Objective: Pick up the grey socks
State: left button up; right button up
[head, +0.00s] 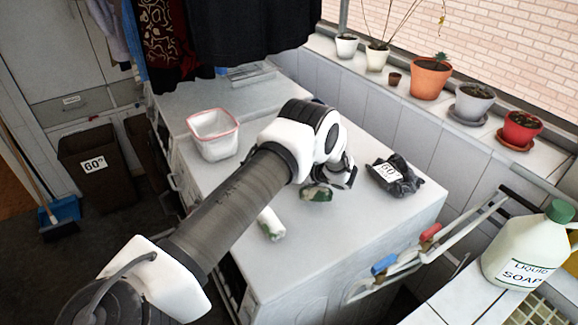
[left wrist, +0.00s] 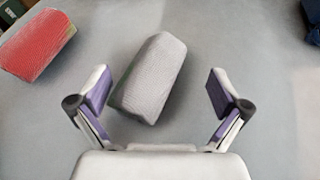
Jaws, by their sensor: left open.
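In the left wrist view, a rolled grey ribbed sock bundle (left wrist: 150,78) lies on the pale top, tilted, with a dark greenish left edge. It sits between and slightly beyond the fingertips of my left gripper (left wrist: 165,95), which is open and empty. In the head view my left gripper (head: 343,178) is low over the white machine top, and I cannot make out the grey bundle for certain there. A green-and-white bundle (head: 316,193) lies beside the gripper, and a white-and-green roll (head: 270,223) lies nearer. My right gripper is not in view.
A white basket with a pink rim (head: 213,135) stands left. A red bundle (left wrist: 38,45) shows in the wrist view. Potted plants line the sill; a soap bottle (head: 527,250) stands right.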

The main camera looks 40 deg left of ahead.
pick_arm(q)
jog(key=shift+s+a+r, duration=0.15)
jog(key=shift+s+a, duration=0.3)
jog(key=shift+s, duration=0.05)
jog(key=c, duration=1.3)
jog(key=shift+w+d, duration=0.15)
jog(key=shift+w, duration=0.2)
